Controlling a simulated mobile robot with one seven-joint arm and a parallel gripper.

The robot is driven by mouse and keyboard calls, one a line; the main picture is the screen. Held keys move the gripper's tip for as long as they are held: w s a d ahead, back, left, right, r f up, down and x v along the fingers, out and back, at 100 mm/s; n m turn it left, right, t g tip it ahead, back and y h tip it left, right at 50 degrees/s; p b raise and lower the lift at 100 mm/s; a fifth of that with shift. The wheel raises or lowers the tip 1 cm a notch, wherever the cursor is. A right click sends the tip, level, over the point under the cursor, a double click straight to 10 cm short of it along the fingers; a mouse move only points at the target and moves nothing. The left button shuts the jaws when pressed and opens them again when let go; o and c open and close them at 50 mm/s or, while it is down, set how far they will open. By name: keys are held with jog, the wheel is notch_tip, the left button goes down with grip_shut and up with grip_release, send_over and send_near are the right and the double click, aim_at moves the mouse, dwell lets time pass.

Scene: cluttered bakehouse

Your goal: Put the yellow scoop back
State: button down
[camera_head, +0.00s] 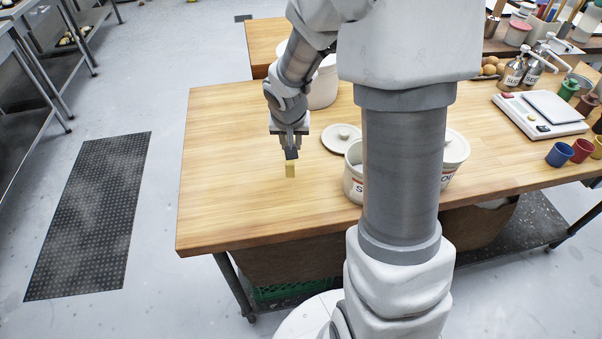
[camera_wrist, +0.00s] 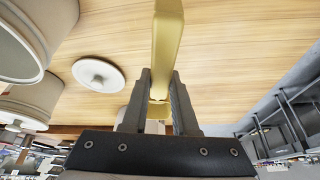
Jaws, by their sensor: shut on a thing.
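My gripper (camera_head: 291,153) is shut on the yellow scoop (camera_head: 290,170) and holds it over the left part of the wooden table (camera_head: 225,170). In the wrist view the scoop (camera_wrist: 166,45) stands between the two fingers of my gripper (camera_wrist: 159,90) and runs out of the top of the picture. A white crock with red lettering (camera_head: 354,184) stands to the right of the scoop. Its top looks open, and my arm hides part of it. A round white lid with a knob (camera_head: 342,138) lies on the table behind it.
A second lettered crock (camera_head: 453,158) stands partly behind my arm, and a large white container (camera_head: 322,88) stands behind my gripper. A scale (camera_head: 541,113) and small coloured cups, one blue (camera_head: 561,154), are at the right. The table's left part is clear.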

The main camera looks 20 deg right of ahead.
jog(key=d+f, duration=0.1)
jog(key=f+m+b, duration=0.1)
jog(key=w+d+f+m+b, duration=0.1)
jog(key=f, duration=0.1)
jog(key=shift+d+f+h, duration=0.1)
jog(key=shift+d+h, duration=0.2)
jog(key=shift+h, duration=0.1)
jog(key=shift+f+b, duration=0.8)
jog(key=shift+f, duration=1.3)
jog(key=shift+f, duration=0.15)
jog(key=c, duration=0.7)
grip_release()
